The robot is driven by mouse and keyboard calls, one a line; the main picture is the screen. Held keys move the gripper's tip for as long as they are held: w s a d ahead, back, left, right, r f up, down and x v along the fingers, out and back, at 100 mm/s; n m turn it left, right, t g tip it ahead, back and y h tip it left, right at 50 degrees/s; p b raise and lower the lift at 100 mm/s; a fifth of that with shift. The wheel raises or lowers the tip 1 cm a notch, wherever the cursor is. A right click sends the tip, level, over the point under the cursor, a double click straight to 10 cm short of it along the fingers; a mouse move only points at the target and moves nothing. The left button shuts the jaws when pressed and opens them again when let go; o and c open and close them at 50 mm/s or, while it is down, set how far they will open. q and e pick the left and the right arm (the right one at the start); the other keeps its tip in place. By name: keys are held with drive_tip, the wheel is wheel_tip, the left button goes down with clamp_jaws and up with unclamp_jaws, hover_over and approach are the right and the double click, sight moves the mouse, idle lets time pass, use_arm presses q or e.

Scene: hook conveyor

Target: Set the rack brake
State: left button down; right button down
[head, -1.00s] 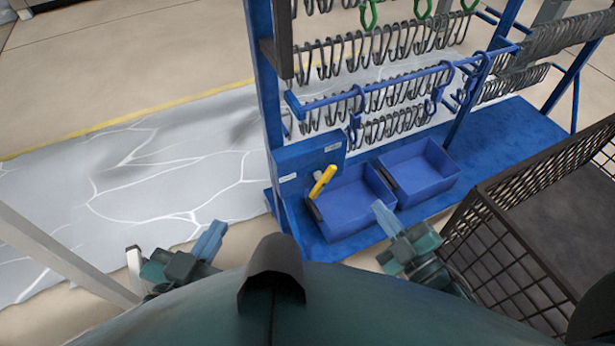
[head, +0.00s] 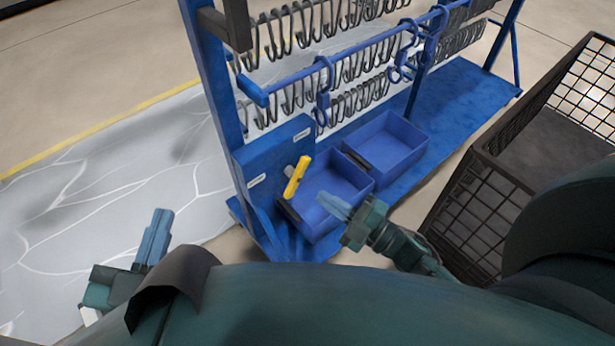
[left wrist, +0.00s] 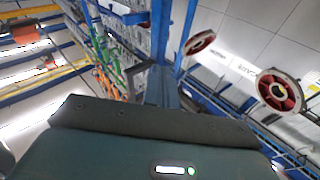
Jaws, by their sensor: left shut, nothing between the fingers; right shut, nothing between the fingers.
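The yellow brake lever (head: 297,175) stands tilted on the blue panel (head: 272,160) at the left end of the blue hook rack (head: 213,85). Small labels show on the panel, too small to read. My left gripper (head: 157,225) is shut and empty, left of and below the lever in the head view, clear of the rack. My right gripper (head: 335,205) is shut and empty, to the right of the lever, in front of the near blue bin, apart from the lever. In the left wrist view, the left gripper (left wrist: 162,85) points up past rack bars.
Two blue bins (head: 345,205) (head: 412,135) sit on the rack's base. Rows of dark hooks (head: 350,105) hang above them. A black wire cage (head: 470,215) stands at the right. Grey marbled floor (head: 110,190) at the left is clear.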

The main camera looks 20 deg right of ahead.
sight(304, 173)
drive_tip(key=w+a+b, duration=0.1)
drive_tip(key=w, duration=0.2)
drive_tip(key=w+a+b, duration=0.1)
drive_tip(key=w, duration=0.1)
drive_tip(key=w+a+b, duration=0.1)
drive_tip(key=w, duration=0.2)
drive_tip(key=shift+w+a+f+b, duration=0.1)
drive_tip(key=shift+w+a+b, duration=0.15)
drive_tip(key=shift+w+b, duration=0.1)
drive_tip(key=shift+w+d+f, duration=0.1)
drive_tip(key=shift+w+d, duration=0.05)
drive_tip(key=shift+d, duration=0.2)
use_arm(q)
drive_tip(key=shift+w+d+r+t+h, duration=0.1)
drive_tip(key=shift+d+r+t+h, duration=0.2)
drive_tip(key=shift+h, duration=0.3)
use_arm(e)
drive_tip(key=shift+d, duration=0.1)
use_arm(q)
drive_tip(key=shift+f+n, duration=0.3)
drive_tip(key=shift+f, duration=0.05)
use_arm(e)
drive_tip(key=shift+d+m, duration=0.1)
drive_tip(key=shift+m, duration=0.4)
